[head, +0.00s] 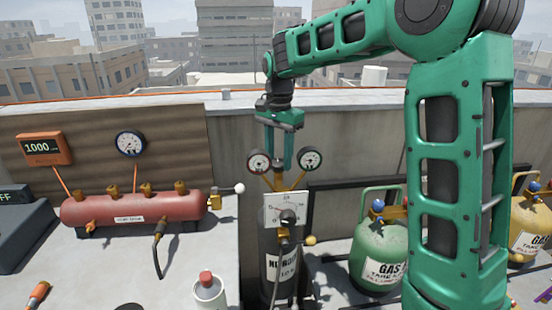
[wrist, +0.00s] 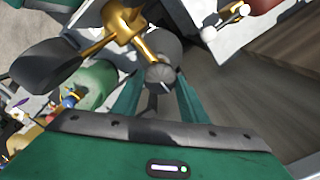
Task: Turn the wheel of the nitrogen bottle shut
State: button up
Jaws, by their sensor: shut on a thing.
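The nitrogen bottle (head: 281,275) is a dark cylinder with a white label, standing upright in the middle of the head view. A pale panel (head: 272,212) with a dark knob is in front of its top. My gripper (head: 281,168) points down from above, between two round gauges. In the wrist view my gripper (wrist: 158,100) is shut on a small grey round piece (wrist: 160,74) beside the brass fitting (wrist: 128,34). This appears to be the bottle's wheel.
The left gauge (head: 259,162) and right gauge (head: 309,160) stand close beside my fingers. A green gas bottle (head: 380,245) is to the right. A red manifold (head: 135,210) and a white spray can (head: 209,292) are on the left worktop. A parapet wall runs behind.

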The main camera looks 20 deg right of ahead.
aim_at(278, 161)
jog(key=shift+w+a, duration=0.1)
jog(key=shift+a, duration=0.05)
jog(key=o, duration=1)
jog(key=shift+o, duration=0.2)
jog(key=shift+r, duration=0.1)
notch_tip(278, 161, up, 10)
jog(key=shift+r, duration=0.25)
